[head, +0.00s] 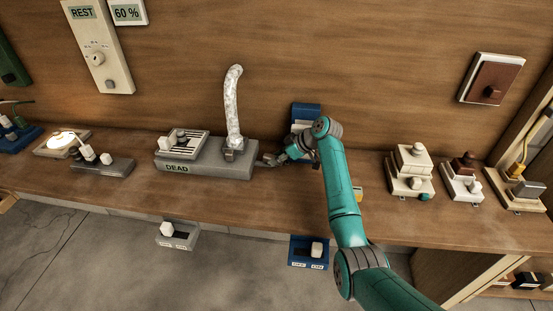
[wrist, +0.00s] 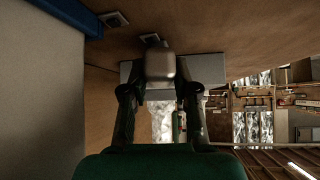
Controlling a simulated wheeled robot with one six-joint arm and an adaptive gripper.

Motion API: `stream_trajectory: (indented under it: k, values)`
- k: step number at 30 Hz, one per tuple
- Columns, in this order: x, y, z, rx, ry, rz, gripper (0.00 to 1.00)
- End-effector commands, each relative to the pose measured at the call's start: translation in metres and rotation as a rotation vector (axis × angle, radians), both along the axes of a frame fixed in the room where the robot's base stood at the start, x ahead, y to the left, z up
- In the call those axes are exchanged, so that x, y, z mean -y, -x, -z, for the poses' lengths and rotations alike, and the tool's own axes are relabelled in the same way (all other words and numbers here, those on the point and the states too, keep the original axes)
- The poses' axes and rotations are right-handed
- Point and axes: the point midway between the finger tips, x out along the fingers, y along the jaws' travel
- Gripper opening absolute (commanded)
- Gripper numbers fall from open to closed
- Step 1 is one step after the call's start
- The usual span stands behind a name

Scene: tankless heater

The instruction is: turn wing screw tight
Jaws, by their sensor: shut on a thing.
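A long grey box (head: 205,172) marked DEAD stands on the wooden bench, with a pale crinkled pipe (head: 233,105) rising from its right part. My gripper (head: 272,158) is at the right end of this box, reaching in from the right. In the wrist view, my gripper (wrist: 160,90) is shut on a small pale rounded piece, which I take to be the wing screw (wrist: 160,62). A light grey block face (wrist: 210,68) shows behind it. In the head view the screw is too small to make out, and its wings cannot be told apart.
A blue unit (head: 306,112) stands behind my gripper. A switch box (head: 182,143) sits on top of the grey box. Cream units (head: 410,172) stand to the right. A blue switch box (head: 308,252) hangs at the bench's front edge.

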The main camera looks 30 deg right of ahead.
Motion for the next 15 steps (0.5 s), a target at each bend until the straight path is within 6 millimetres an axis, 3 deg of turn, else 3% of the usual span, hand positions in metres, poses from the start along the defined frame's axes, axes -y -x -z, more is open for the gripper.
stream_trajectory:
  k: [15]
  values:
    - [0.0014, -0.0001, 0.0018, -0.004, 0.002, -0.045, 0.0]
